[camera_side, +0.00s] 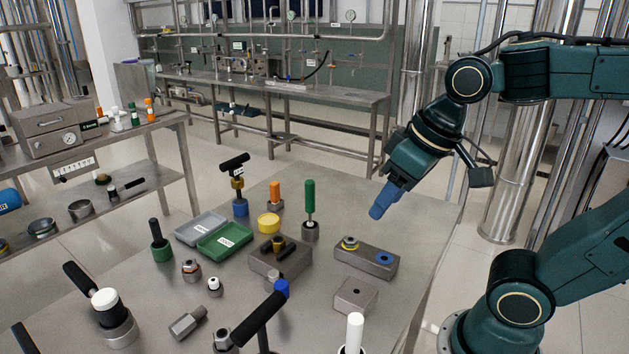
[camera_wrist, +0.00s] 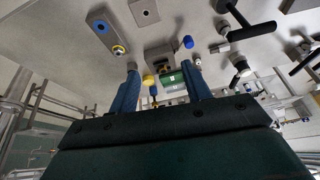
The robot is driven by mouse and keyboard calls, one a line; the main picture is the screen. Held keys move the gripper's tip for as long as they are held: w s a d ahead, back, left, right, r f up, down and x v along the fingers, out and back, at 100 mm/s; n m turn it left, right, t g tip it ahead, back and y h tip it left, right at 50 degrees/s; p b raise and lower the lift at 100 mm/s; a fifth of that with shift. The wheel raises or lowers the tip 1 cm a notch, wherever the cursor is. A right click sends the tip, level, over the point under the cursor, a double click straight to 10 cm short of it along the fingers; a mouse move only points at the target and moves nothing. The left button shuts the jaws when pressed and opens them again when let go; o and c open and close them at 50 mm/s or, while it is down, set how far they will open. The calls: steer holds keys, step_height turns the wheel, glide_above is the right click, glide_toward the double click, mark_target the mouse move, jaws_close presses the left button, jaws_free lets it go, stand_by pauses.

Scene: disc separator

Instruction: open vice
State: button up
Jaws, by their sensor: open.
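My gripper (camera_side: 383,200) hangs over the right side of the steel table, above and apart from everything on it. In the wrist view its two blue fingers (camera_wrist: 161,72) stand apart with nothing between them. I cannot tell for sure which part is the vice. A metal block (camera_side: 292,264) with dark and brass pieces on top sits mid-table, left of and below my gripper; it also shows in the wrist view (camera_wrist: 157,52).
A block with yellow and blue rings (camera_side: 366,262) and a square block (camera_side: 355,296) lie beneath my gripper. Green (camera_side: 225,238) and grey trays (camera_side: 201,228), upright-handled tools (camera_side: 310,200) and a yellow round part (camera_side: 268,223) stand farther left. The table's right edge is clear.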

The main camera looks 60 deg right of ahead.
steer(key=w+a+f+m+g, duration=0.1)
steer(key=w+a+m+g, duration=0.15)
steer(key=w, duration=0.65)
steer(key=g, duration=0.2)
glide_above(281, 284)
step_height(281, 284, down, 6)
steer(key=f, duration=0.1)
steer(key=shift+r+m, duration=0.25)
steer(key=shift+m, duration=0.2)
step_height(281, 284, down, 14)
steer(key=shift+r, duration=0.1)
steer(key=shift+c, duration=0.2)
jaws_close()
